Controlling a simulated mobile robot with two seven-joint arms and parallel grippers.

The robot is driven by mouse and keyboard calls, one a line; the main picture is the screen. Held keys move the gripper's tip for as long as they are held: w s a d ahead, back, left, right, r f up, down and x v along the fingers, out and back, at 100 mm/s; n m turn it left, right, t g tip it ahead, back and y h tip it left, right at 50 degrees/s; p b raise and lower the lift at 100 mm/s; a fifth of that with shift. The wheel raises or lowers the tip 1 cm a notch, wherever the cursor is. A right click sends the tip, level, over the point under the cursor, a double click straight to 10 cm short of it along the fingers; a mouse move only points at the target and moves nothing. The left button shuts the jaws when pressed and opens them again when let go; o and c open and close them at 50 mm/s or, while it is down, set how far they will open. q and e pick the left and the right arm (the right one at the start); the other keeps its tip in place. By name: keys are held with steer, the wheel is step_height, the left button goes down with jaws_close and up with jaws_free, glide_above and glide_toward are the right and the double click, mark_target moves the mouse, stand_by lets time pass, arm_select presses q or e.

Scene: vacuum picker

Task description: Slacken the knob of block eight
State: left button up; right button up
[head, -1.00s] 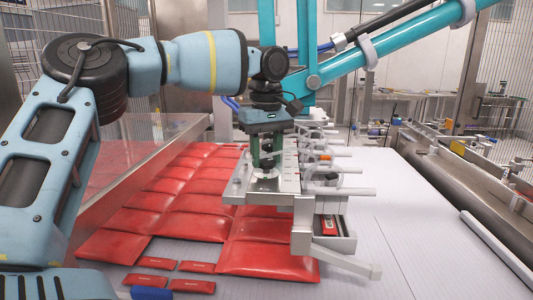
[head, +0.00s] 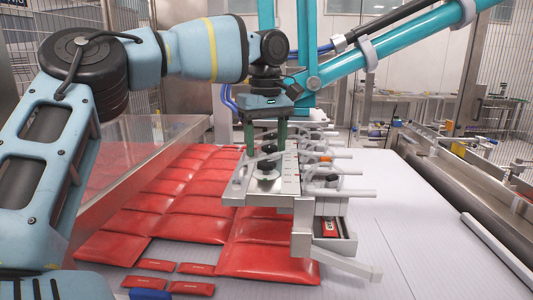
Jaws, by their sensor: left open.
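My left gripper (head: 266,146) hangs from above with its two green fingers spread apart and empty. Just below it, a dark round knob (head: 267,171) stands on the nearest metal block (head: 240,185) of the picker rail. The fingertips are above the knob, and I see no contact. The block's number cannot be read, so I cannot tell from a label whether it is block eight. The knob's tightness does not show. My right gripper is not in view.
Red pouches (head: 190,190) lie in rows left of and under the rail. Small red packets (head: 193,286) lie at the front. A light blue strut (head: 390,45) slants overhead at right. The pale conveyor (head: 420,220) is clear at right.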

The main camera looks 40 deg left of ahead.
mark_target(266, 162)
arm_select(q)
step_height(266, 162, up, 5)
steer(key=shift+f, duration=0.1)
stand_by(0.7)
